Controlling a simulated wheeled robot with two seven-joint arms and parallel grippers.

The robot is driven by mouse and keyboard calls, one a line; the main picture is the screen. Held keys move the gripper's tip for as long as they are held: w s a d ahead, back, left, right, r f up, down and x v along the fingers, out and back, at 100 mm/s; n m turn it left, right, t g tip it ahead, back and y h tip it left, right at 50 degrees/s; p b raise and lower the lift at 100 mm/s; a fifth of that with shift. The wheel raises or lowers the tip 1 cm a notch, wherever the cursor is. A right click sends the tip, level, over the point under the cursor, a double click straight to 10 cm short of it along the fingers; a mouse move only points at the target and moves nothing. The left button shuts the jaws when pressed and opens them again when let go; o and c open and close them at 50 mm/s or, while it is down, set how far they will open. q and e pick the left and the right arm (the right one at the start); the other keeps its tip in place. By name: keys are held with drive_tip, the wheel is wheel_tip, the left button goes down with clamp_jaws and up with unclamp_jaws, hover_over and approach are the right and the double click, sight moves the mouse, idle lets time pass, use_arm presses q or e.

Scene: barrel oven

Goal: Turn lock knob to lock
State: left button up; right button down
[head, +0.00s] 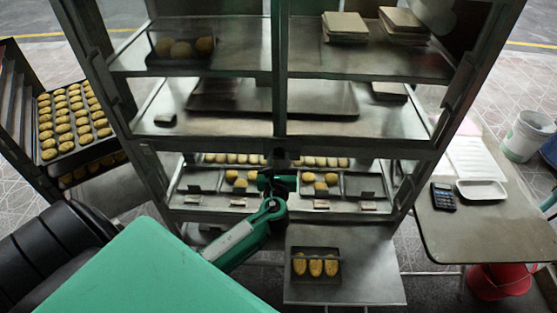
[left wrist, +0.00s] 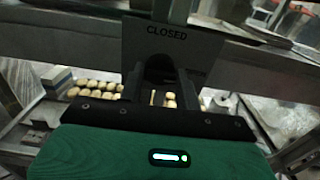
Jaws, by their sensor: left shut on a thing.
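The metal display cabinet (head: 330,146) stands in front of me in the head view, with a vertical post at its middle. A small dark lock part (head: 280,155) sits where the post meets the crossbar. My left gripper (head: 279,176) is at the cabinet's middle, just below that part, and is shut. In the left wrist view its dark fingers (left wrist: 165,72) are right under a grey plate marked CLOSED (left wrist: 167,31). The lock knob itself is mostly hidden between the fingers, and its turn angle cannot be told. My right gripper is not in view.
Cabinet shelves hold buns and trays. A small tray (head: 317,266) of bread sits on a low shelf in front. A rack with a bun tray (head: 72,122) stands left. A side table (head: 480,235) with a calculator (head: 443,197) and white dish (head: 482,189) stands right.

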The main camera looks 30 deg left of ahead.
use_arm(q)
drive_tip(key=shift+f+n, duration=0.1)
drive_tip(key=shift+n, duration=0.2)
drive_tip(key=shift+d+r+n+b, duration=0.1)
drive_tip(key=shift+n+b, duration=2.35)
drive_tip(key=shift+n, duration=1.9)
drive_tip(key=shift+r+n+b, duration=0.1)
drive_tip(key=shift+n+b, duration=2.3)
drive_tip(key=shift+n, duration=1.95)
drive_tip(key=o, duration=1)
drive_tip(key=shift+c, duration=0.2)
